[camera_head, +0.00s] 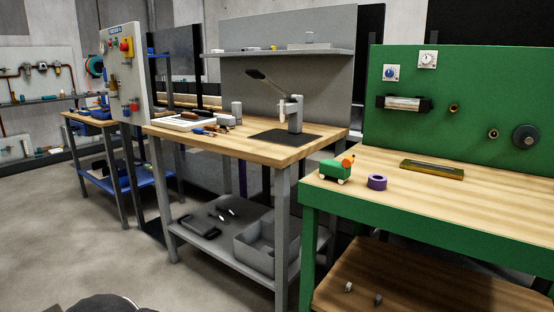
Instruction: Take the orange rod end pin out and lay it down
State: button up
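I cannot make out an orange rod end pin for certain in this view. On the green bench at right, a small green wheeled thing (335,171) stands near the left front corner, with an orange part (348,160) at its upper right. On the middle bench, a grey press-like stand (294,114) with a raised dark lever stands on a black mat (283,138). No pin can be told apart there at this distance. My gripper is not in view. A dark rounded shape at the bottom left edge is probably part of my own body.
A purple ring (377,182) and a level-like bar (432,169) lie on the green bench (480,210). Hand tools (211,130) and a white tray (184,123) lie on the middle bench. A grey bin (266,246) sits on its lower shelf. Open floor (75,235) lies at left.

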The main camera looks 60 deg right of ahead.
aim_at(347, 162)
jog(key=u, duration=0.8)
jog(key=k, duration=1.35)
jog(key=z, duration=0.35)
